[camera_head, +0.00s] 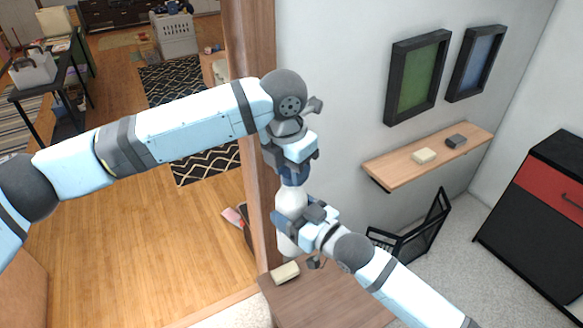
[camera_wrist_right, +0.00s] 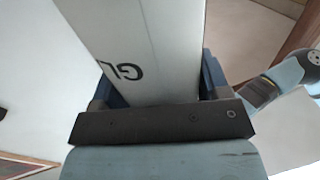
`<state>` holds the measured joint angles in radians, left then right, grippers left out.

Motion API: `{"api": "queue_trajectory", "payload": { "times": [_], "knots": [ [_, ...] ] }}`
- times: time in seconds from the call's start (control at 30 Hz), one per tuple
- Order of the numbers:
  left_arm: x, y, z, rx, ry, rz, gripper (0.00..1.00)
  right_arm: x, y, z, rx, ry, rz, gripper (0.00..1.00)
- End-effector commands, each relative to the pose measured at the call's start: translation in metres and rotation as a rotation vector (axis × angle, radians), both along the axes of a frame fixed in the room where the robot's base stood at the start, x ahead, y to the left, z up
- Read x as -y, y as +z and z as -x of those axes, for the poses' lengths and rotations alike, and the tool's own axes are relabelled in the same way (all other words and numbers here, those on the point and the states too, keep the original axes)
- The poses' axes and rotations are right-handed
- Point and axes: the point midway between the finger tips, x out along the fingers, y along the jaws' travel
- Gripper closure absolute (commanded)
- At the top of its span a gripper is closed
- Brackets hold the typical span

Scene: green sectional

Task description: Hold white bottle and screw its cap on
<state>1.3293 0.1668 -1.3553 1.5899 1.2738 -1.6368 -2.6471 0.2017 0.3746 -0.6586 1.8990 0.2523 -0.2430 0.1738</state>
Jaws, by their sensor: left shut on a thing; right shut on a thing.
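My right gripper (camera_head: 303,226) comes from the lower right and is shut on the bottle's body. In the right wrist view the bottle (camera_wrist_right: 150,45), with dark letters on it, fills the space between the jaws (camera_wrist_right: 155,95). My left gripper (camera_head: 294,174) is directly above the bottle, pointing down, and is shut at its top. The cap is hidden by the left fingers, so I cannot tell how it sits on the neck.
A pale block (camera_head: 285,273) lies on the brown table (camera_head: 325,297) below the bottle. A wooden wall shelf (camera_head: 430,157) holds two small blocks. A door frame (camera_head: 252,50) stands close behind my left gripper. A black chair-like frame (camera_head: 420,238) is at the right.

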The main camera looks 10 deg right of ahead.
Motion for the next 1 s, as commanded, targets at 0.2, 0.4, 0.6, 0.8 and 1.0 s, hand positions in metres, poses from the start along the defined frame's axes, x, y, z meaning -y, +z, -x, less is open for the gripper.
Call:
{"api": "queue_trajectory", "payload": {
  "times": [0.2,0.4,0.6,0.8,1.0],
  "knots": [
    [-0.0002,0.0005,-0.0010,0.002,-0.195,0.001,0.84,-0.0004,0.0005,0.0005,0.001,0.001,0.000,0.97],
    [-0.0002,0.0005,-0.0009,0.002,-0.206,0.001,0.84,-0.0005,0.0005,0.0005,0.001,0.001,0.000,0.97],
    [-0.0002,0.0004,-0.0008,0.002,-0.205,0.001,0.40,-0.0005,0.0006,0.0004,0.001,0.001,0.000,0.97],
    [0.0000,0.0001,-0.0003,0.002,-0.205,0.000,0.37,-0.0002,0.0008,0.0002,0.002,0.001,-0.001,0.97],
    [0.0001,0.0070,-0.0002,0.002,-0.205,0.000,0.37,-0.0001,0.0010,0.0000,0.002,0.000,-0.001,0.97]
  ]
}}
